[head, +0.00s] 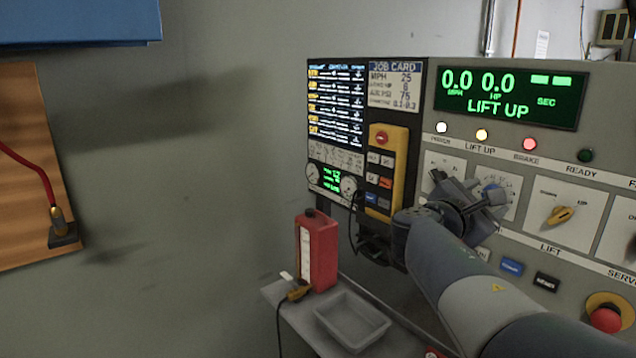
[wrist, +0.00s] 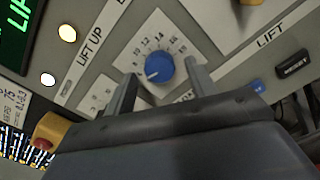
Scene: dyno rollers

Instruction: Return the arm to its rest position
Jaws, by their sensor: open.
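My gripper (head: 478,203) is in front of the grey control panel (head: 608,95) in the head view, over its left part. In the wrist view my gripper (wrist: 160,88) is open, with a finger on each side of a blue knob (wrist: 159,67). The blue knob sits on a numbered dial plate and shows between the fingers with nothing held. I cannot tell if either finger touches it. My arm (head: 468,283) reaches in from the lower right. The panel display reads 0.0 MPH, 0.0 HP and LIFT UP.
A yellow pendant (head: 385,170) with a red button hangs left of my gripper. A red bottle (head: 317,252) and grey tray (head: 352,320) stand on a shelf below. A yellow selector (head: 560,215) and red emergency button (head: 606,314) are to the right.

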